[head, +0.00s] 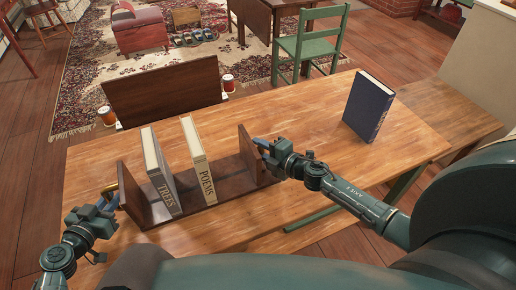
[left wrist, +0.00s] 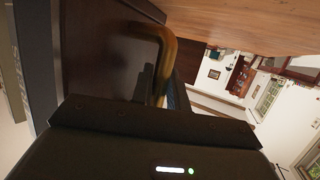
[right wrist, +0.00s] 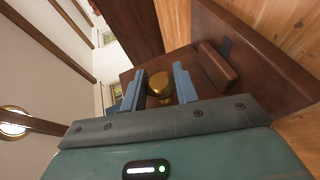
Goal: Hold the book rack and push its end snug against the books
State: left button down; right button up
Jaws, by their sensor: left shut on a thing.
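The dark wooden book rack (head: 228,182) lies on the table, with a left end panel (head: 131,196) and a right end panel (head: 246,150). The TREES book (head: 161,174) and the POEMS book (head: 198,161) stand in it, apart from each other and from the right end. My left gripper (head: 109,199) is shut on the brass handle (left wrist: 167,50) outside the left end. My right gripper (head: 262,146) is at the right end. In the right wrist view its blue fingers are open on either side of a brass knob (right wrist: 160,86), with gaps visible.
A dark blue book (head: 368,106) stands upright at the right of the table (head: 300,204). A wooden panel (head: 163,90) rises beyond the far edge, and a green chair (head: 312,45) stands behind. The table between rack and blue book is clear.

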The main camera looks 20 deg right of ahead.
grip_shut()
jog(key=a, duration=1.3)
jog(key=shift+s+a, duration=0.1)
jog(key=shift+a, duration=0.15)
jog(key=o, duration=0.6)
grip_release()
jog(key=shift+d, duration=0.1)
jog(key=shift+c, duration=0.2)
jog(key=v, duration=1.2)
jog(key=shift+c, duration=0.3)
